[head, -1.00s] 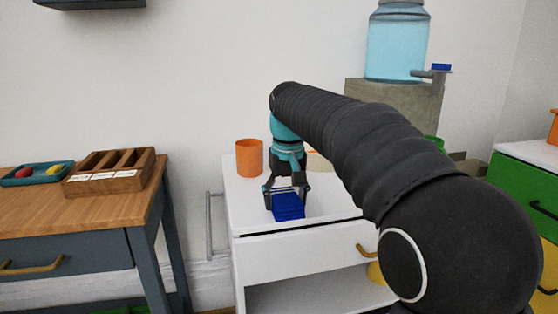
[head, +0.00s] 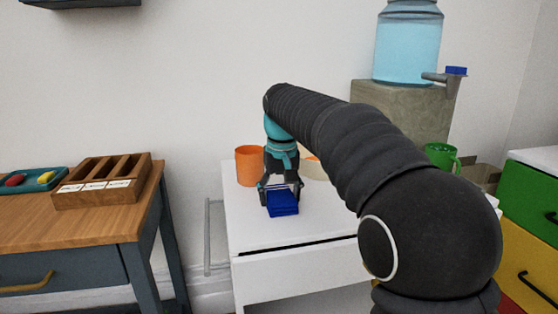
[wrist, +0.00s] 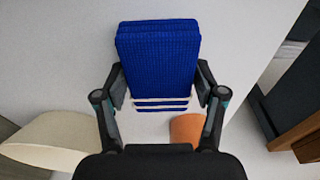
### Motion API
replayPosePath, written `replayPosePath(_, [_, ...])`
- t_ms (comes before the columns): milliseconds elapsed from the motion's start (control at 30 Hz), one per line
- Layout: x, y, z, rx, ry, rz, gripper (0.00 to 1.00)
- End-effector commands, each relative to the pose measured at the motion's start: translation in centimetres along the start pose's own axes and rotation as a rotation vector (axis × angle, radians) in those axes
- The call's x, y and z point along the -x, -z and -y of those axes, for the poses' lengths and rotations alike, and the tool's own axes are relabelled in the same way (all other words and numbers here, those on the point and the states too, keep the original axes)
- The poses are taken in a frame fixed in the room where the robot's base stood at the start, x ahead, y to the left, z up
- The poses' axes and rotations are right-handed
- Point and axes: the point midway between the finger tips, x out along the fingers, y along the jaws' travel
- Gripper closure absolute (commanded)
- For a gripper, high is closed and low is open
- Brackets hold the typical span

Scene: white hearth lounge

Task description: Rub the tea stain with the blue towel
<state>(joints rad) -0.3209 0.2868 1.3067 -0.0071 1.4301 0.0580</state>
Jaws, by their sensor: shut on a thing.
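The blue towel (head: 283,204) is a folded blue cloth at the white cabinet top (head: 290,232). In the wrist view the towel (wrist: 158,55) shows its woven face and pale stripes at the near end. My gripper (head: 280,188) is shut on the towel, with one finger on each side of it; it also shows in the wrist view (wrist: 160,88). Whether the towel touches the surface is hard to tell. I see no tea stain; the towel, gripper and arm hide part of the top.
An orange cup (head: 249,166) stands just behind my gripper, and a cream round thing (head: 314,170) is partly hidden by my arm. A green mug (head: 440,155) stands to the right. A wooden table (head: 95,225) with an organizer (head: 103,181) is at the left.

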Motion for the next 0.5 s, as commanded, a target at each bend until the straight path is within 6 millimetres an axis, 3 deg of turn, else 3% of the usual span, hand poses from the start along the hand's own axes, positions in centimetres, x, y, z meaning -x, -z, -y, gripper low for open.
replayPosePath(67, [1.8,0.2,-0.1,-0.001,0.0,-0.007,0.68])
replayPosePath(500, [5.6,0.6,-0.6,-0.009,-0.001,-0.004,0.68])
